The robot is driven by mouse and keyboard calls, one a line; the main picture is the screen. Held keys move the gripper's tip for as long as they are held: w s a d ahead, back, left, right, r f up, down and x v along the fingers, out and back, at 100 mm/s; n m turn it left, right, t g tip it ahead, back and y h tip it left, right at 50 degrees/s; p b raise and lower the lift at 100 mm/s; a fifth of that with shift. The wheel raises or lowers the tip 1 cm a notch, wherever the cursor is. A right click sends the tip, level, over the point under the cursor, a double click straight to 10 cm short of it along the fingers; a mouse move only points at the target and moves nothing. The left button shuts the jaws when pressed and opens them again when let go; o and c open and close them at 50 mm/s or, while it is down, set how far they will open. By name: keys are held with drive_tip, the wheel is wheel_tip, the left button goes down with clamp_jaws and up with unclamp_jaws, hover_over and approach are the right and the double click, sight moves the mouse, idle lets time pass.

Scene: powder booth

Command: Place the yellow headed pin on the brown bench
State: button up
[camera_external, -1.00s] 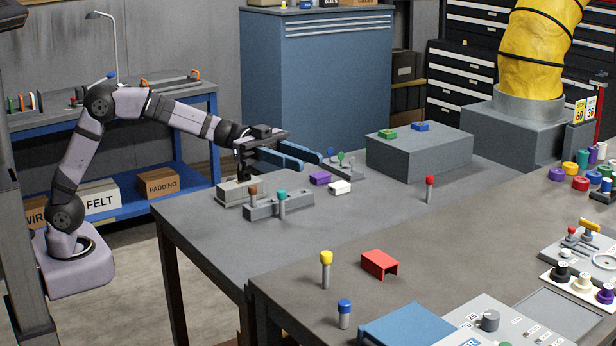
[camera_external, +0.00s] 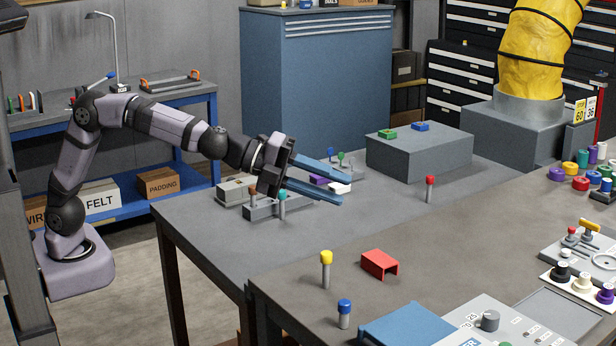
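The yellow headed pin (camera_external: 326,268) stands upright on the brown bench (camera_external: 440,268), near its left end. It has a grey shaft and a yellow cap. My gripper (camera_external: 342,188) is over the grey table, up and behind the pin and well apart from it. The gripper hides part of the pin rack and the purple block.
A blue headed pin (camera_external: 344,313) and a red channel piece (camera_external: 380,264) are near the yellow pin. A red headed pin (camera_external: 430,189) stands farther back. A teal headed pin (camera_external: 282,203) stands in a grey rack (camera_external: 262,212). A grey block (camera_external: 420,155) stands at the back.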

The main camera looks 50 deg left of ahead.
drive_tip(key=m+t, duration=0.1)
drive_tip(key=m, duration=0.2)
wheel_tip(320, 180, up, 8)
drive_tip(key=m+t+y, duration=0.4)
drive_tip(key=m+t, duration=0.2)
drive_tip(key=m, duration=0.2)
hover_over(324, 267)
drive_tip(key=s, duration=0.3)
drive_tip(key=f, duration=1.7)
drive_tip(key=a+f, duration=0.1)
drive_tip(key=f, duration=0.8)
drive_tip(key=shift+w, duration=0.1)
drive_tip(key=shift+x, duration=1.1)
drive_tip(key=shift+w+n+p, duration=0.3)
drive_tip(key=shift+w+p, duration=0.1)
drive_tip(key=shift+p, duration=0.05)
drive_tip(key=shift+p+x, duration=0.75)
drive_tip(key=shift+x, duration=1.45)
drive_tip(key=shift+w+a+f, duration=0.1)
drive_tip(key=shift+a, duration=0.1)
clamp_jaws()
